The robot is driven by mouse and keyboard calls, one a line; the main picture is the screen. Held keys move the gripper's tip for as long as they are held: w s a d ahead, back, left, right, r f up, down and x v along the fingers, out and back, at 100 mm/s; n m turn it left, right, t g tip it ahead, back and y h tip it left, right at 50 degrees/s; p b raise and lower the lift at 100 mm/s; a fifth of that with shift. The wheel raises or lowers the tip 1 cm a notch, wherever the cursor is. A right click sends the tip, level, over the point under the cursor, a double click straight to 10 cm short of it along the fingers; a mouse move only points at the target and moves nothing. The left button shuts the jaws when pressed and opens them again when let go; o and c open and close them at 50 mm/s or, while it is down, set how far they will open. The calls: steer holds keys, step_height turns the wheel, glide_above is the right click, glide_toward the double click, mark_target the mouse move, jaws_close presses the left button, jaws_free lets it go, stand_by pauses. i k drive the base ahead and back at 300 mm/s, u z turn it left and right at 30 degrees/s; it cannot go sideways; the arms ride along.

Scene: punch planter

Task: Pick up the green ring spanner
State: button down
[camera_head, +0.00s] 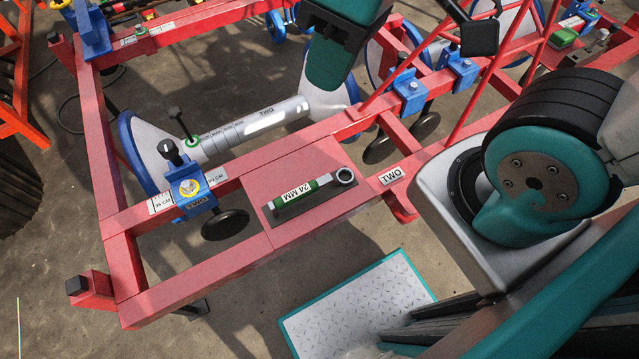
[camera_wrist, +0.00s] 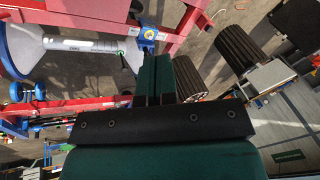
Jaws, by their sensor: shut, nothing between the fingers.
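The green ring spanner (camera_head: 312,190) lies on a flat red plate (camera_head: 262,185) of the red frame in the head view. Its green handle has a white label reading 24 MM and points left; its metal ring end is at the right. My gripper (camera_wrist: 166,60) shows in the wrist view with its dark green fingers together and nothing between them. A dark green part of my arm hangs at the top of the head view, above and apart from the spanner. I cannot make out the spanner in the wrist view.
More blue clamps (camera_head: 408,92) sit on the red beam at right. A metal tread plate (camera_head: 355,310) is below.

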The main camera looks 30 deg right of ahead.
mark_target(305, 190)
steer(key=z, duration=0.45)
steer(key=k, duration=0.95)
steer(key=u, duration=0.25)
steer(key=i, duration=0.45)
steer(key=u, duration=0.2)
